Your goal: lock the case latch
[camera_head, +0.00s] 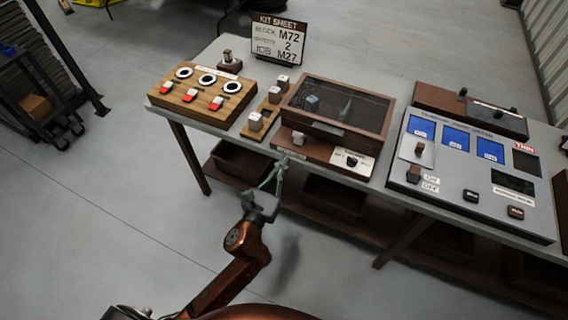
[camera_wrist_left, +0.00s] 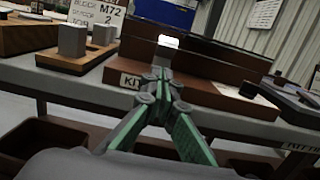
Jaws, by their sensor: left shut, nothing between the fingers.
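The wooden case (camera_head: 325,131) with a dark see-through lid (camera_head: 350,104) stands on the table, its lid down. In the left wrist view the brown case front (camera_wrist_left: 215,95) lies beyond my fingers, with a bright white block (camera_wrist_left: 168,41) just above the fingertips. My left gripper (camera_head: 282,162) is shut and empty at the table's front edge, before the case. Contact with the case cannot be told. My right gripper is out of view.
Left of the case are a wooden strip with grey blocks (camera_head: 256,122) and a wooden board with red switches (camera_head: 198,107). A grey panel with blue screens (camera_head: 462,184) is at right. A kit sheet sign (camera_head: 280,40) stands behind. Bins sit under the table.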

